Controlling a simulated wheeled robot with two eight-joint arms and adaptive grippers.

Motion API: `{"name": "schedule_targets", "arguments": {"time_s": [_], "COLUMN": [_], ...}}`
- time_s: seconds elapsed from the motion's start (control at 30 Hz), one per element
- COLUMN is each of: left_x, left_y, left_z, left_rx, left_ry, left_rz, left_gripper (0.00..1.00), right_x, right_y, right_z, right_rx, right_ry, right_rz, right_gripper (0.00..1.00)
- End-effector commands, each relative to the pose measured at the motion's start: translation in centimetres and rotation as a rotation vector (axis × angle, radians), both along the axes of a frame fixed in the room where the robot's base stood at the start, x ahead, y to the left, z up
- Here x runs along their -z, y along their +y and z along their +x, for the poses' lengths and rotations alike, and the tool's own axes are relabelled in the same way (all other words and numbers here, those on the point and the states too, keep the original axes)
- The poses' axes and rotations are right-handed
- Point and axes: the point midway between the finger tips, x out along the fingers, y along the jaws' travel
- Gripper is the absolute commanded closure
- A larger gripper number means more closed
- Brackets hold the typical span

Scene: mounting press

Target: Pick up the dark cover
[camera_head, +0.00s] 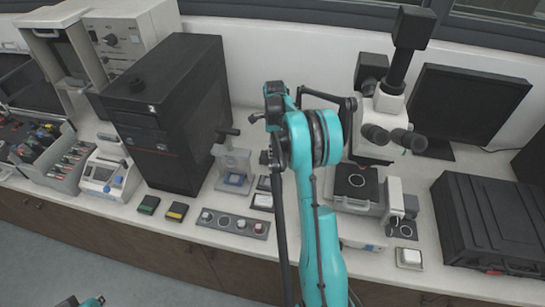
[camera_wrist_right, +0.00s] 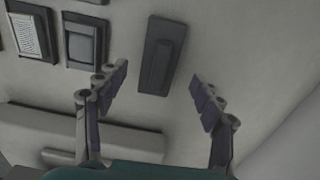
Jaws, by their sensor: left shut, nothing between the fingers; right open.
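The dark cover, a flat dark rectangle with a raised bar along it (camera_wrist_right: 162,55), lies on the pale counter in the right wrist view. It is seen from above, between and beyond the spread fingers of my right gripper (camera_wrist_right: 161,102). That gripper is open and empty, with its fingers apart from the cover. In the head view my right arm crosses the middle and hides its own fingertips. I cannot make out the cover clearly there. My left gripper (camera_head: 70,301) shows only partly at the bottom left edge, shut and away from the counter.
A large black box (camera_head: 170,110) stands left of my right arm, beside a small clear press stand (camera_head: 236,165). A microscope (camera_head: 385,110) and a black case (camera_head: 490,220) are to the right.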

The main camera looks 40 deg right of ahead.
Motion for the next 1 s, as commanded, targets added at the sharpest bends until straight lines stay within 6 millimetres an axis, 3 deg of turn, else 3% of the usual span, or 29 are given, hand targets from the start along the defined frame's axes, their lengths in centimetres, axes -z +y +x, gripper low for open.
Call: {"name": "schedule_targets", "arguments": {"time_s": [0.4, 0.67, 0.87, 1.0], "left_x": [2.1, 2.0, 2.0, 2.0], "left_y": [0.0, 0.0, 0.0, 0.0], "left_z": [0.0, 0.0, 0.0, 0.0], "left_rx": [0.000, 0.000, 0.000, 0.000], "left_ry": [0.000, 0.000, 0.000, 0.000], "left_rz": [0.000, 0.000, 0.000, 0.000], "left_gripper": [1.00, 1.00, 1.00, 1.00], "right_x": [5.4, 5.7, 5.7, 5.7], "right_y": [0.2, 0.2, 0.3, 0.3], "right_z": [0.1, 0.1, 0.1, 0.1], "right_rx": [-0.003, -0.004, -0.004, -0.004], "right_ry": [-0.002, -0.002, -0.002, -0.002], "right_rz": [-0.001, -0.001, -0.001, -0.001], "right_gripper": [0.33, 0.33, 0.85, 0.87]}}
